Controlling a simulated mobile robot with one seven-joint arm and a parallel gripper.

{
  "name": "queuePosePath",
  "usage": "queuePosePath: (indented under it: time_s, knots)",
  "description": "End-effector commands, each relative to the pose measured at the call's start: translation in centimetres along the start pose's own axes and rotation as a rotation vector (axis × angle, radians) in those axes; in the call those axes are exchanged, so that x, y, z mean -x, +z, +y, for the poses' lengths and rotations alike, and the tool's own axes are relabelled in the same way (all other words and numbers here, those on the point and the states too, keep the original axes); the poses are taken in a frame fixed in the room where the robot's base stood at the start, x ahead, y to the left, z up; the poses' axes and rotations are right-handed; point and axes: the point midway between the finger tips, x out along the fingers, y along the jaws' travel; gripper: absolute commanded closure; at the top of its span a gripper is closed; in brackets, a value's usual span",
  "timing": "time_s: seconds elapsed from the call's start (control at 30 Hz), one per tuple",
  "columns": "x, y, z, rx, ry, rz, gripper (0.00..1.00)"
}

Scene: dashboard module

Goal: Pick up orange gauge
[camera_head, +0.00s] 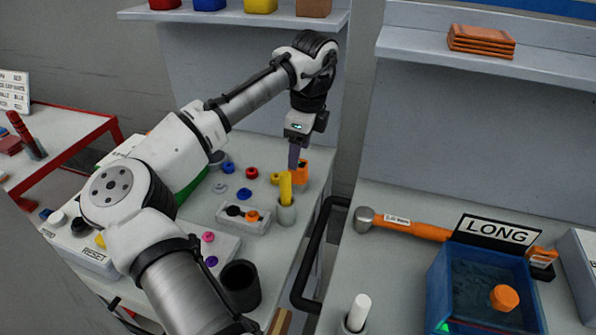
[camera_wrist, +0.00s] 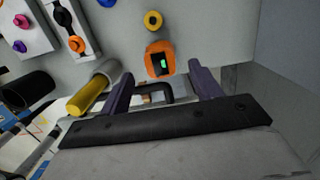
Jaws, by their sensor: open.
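The orange gauge (camera_head: 301,173) stands near the right edge of the left table in the head view, just behind a yellow object in a grey cup. In the wrist view the orange gauge (camera_wrist: 160,60) shows a dark face with a small green display. My gripper (camera_head: 297,166) is right over or beside the gauge; the head view does not show the exact gap. In the wrist view my gripper (camera_wrist: 166,82) is open, with its two purple fingers spread. The gauge appears between and beyond the fingertips, and I see no contact.
The yellow object (camera_head: 286,187) in its grey cup (camera_head: 286,213) stands close in front of the gauge. A yellow ring (camera_wrist: 153,20) lies close by. A dark cup (camera_head: 240,286) stands nearer the front. A black handle (camera_head: 315,255) runs along the table's right side, by a wall.

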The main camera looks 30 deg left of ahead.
Motion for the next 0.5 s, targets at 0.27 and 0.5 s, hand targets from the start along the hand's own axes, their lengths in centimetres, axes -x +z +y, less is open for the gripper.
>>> queuePosePath:
  time_s: [0.27, 0.5]
  knots:
    - [-3.6, -0.1, 0.1, 0.001, 0.002, -0.001, 0.36]
    - [-5.0, -0.1, 0.1, 0.001, -0.001, 0.0, 0.36]
